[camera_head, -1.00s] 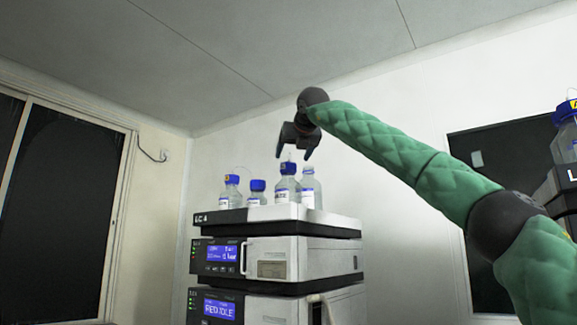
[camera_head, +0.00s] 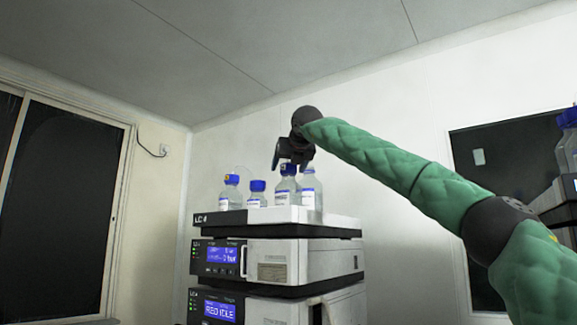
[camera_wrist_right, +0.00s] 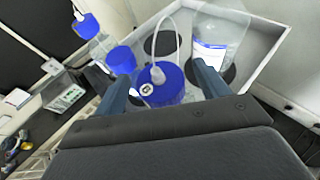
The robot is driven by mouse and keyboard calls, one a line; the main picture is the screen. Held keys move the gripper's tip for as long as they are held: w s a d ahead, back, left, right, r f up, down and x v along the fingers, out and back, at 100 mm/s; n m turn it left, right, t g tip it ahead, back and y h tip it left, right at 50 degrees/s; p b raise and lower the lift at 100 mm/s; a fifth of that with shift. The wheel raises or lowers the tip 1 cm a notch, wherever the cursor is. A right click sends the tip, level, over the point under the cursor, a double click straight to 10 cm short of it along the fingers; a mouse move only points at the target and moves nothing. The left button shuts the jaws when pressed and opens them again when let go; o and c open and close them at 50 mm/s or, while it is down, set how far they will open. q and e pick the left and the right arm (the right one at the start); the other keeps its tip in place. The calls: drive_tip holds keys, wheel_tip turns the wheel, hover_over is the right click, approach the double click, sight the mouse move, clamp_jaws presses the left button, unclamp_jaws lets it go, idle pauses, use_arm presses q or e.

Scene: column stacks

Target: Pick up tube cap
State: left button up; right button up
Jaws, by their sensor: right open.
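The blue tube cap (camera_wrist_right: 165,88), with a pale fitting and a thin clear tube rising from it, sits on a bottle on top of the instrument stack. In the head view this cap (camera_head: 288,169) shows just under my right gripper (camera_head: 292,164). In the wrist view my right gripper (camera_wrist_right: 163,84) is open, with one finger on each side of the cap. I cannot tell whether either finger touches it. My left gripper is not in view.
A clear bottle (camera_wrist_right: 222,38) stands close by the right finger. Two more blue-capped bottles (camera_head: 230,193) (camera_head: 257,195) stand to the left. All are in a shallow white tray (camera_head: 335,220) on the stacked instruments (camera_head: 285,258). Another stack with bottles (camera_head: 568,150) is at the far right.

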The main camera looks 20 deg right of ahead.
drive_tip(key=shift+w+f, duration=0.1)
drive_tip(key=shift+w, duration=0.05)
drive_tip(key=shift+c, duration=0.2)
drive_tip(key=c, duration=0.9)
